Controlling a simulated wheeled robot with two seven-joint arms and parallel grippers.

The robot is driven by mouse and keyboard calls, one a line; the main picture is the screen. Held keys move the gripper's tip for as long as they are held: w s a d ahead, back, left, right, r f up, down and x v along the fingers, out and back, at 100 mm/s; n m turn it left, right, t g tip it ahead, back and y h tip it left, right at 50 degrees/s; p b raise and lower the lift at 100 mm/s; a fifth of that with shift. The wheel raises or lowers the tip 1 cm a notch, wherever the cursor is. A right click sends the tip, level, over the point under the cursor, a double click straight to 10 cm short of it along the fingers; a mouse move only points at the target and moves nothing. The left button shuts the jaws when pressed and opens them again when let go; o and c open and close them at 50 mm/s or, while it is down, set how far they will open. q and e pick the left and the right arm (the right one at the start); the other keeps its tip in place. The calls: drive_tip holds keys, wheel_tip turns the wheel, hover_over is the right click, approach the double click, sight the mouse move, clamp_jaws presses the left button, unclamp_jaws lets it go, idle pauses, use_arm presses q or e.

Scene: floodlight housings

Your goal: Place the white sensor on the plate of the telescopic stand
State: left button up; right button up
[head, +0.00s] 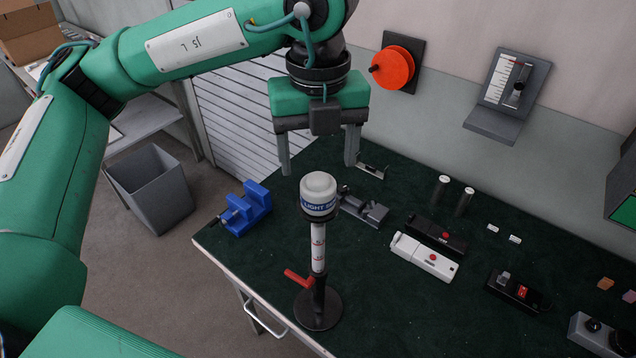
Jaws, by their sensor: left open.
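The white sensor (319,190), a short cylinder with a domed top and a blue lettered band, sits upright on top of the telescopic stand (318,253). The stand has a white column with red marks, a red lever and a round dark base on the green table. The stand's plate is hidden under the sensor. My left gripper (319,165) is open, its two fingers pointing down and spread wide. It is above and behind the sensor in the picture, and I see no contact. My right gripper is not in view.
A blue vise (241,207) stands at the table's left edge. A grey metal fixture (364,208) is behind the stand. The table front right of the stand is clear.

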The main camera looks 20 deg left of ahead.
sight(318, 183)
use_arm(q)
drive_tip(key=shift+r+b, duration=0.5)
drive_tip(key=shift+r, duration=2.15)
